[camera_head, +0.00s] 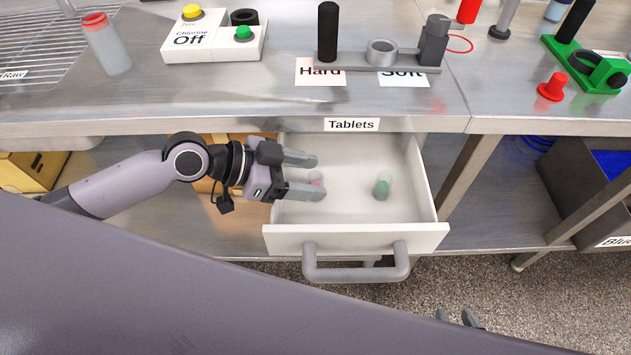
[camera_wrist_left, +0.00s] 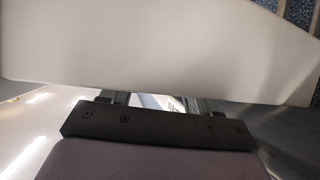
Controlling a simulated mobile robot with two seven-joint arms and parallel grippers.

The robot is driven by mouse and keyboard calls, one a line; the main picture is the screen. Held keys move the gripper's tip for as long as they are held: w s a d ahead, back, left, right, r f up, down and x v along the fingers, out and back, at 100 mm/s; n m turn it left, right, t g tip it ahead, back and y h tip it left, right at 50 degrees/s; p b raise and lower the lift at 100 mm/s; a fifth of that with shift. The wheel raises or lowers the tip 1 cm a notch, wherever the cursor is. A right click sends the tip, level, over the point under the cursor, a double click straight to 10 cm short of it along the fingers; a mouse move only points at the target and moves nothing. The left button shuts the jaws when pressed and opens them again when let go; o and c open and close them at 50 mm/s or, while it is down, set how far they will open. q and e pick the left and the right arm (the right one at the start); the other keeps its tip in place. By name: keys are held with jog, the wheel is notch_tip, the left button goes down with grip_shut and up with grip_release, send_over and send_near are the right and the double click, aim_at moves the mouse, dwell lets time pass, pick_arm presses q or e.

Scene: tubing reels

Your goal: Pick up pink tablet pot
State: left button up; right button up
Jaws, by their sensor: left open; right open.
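The pink tablet pot (camera_head: 316,178) is small and mostly hidden in the head view. It stands in the left part of the open white drawer (camera_head: 355,238), between the fingers of my left gripper. My left gripper (camera_head: 309,174) is open, reaching into the drawer from the left, one finger on each side of the pot. I cannot tell if a finger touches it. In the left wrist view, a pale panel covers most of the picture and hides the pot. My right gripper (camera_head: 456,317) is open, its fingertips showing at the bottom edge of the head view.
A green tablet pot (camera_head: 382,186) stands in the drawer, right of the pink one. The steel counter (camera_head: 230,100) overhangs the drawer's back, with a "Tablets" label (camera_head: 352,125). A grey handle (camera_head: 356,274) sticks out in front. A dark bin (camera_head: 590,185) is at right.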

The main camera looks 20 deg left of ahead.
pick_arm(q)
jog(key=shift+w+d+f, duration=0.1)
jog(key=shift+d, duration=0.05)
jog(key=c, duration=1.1)
